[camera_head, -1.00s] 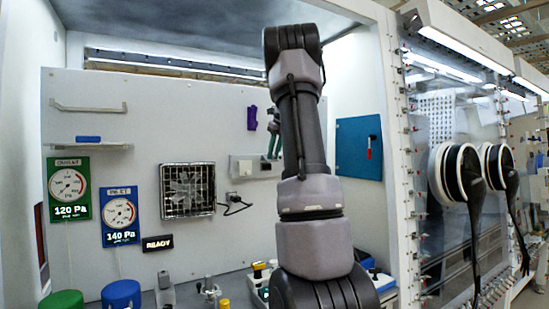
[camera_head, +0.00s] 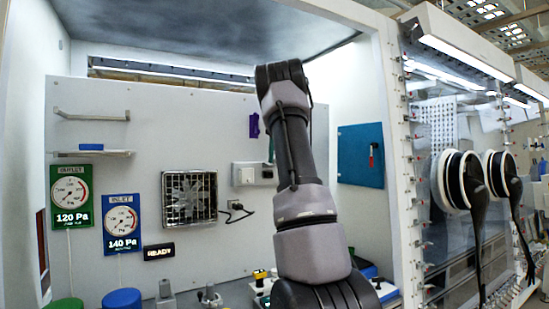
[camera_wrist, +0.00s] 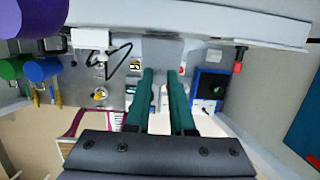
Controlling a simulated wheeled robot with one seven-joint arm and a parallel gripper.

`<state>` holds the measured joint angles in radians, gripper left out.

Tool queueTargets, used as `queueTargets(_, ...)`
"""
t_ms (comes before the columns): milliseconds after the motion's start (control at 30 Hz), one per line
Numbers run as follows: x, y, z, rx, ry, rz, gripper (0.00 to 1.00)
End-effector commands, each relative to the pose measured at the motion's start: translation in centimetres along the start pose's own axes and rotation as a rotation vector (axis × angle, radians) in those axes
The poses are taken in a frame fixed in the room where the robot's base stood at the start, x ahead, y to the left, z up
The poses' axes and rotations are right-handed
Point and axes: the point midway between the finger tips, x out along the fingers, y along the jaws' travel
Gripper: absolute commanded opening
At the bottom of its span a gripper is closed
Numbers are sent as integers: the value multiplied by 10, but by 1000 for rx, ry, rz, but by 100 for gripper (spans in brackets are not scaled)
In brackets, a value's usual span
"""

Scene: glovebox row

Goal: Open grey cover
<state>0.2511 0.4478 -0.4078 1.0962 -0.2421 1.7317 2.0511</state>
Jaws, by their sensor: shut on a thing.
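My gripper (camera_wrist: 161,73) shows in the wrist view as two teal fingers close together, shut on a grey part between their tips. This looks like the grey cover (camera_wrist: 163,48), a pale grey plate at the wall. In the head view a light grey wall box (camera_head: 244,174) sits left of my arm, and its right part is hidden behind the arm. A sliver of teal finger (camera_head: 271,150) shows there, while the rest of the gripper is hidden. I cannot tell how far the cover is open.
A vent fan (camera_head: 189,198), a plug with a cable (camera_head: 236,206) and two gauges, green (camera_head: 72,195) and blue (camera_head: 121,222), are on the back wall. A teal panel (camera_head: 360,155) is at right. Blue (camera_head: 122,299) and green (camera_head: 64,304) lids stand below left.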

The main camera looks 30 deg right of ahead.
Motion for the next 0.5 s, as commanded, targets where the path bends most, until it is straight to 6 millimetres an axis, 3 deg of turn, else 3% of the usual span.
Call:
queueTargets(33,1,0,0,0,2,1,25)
queueTargets(100,1,0,0,0,2,1,51)
queueTargets(500,-5,0,0,0,0,0,51)
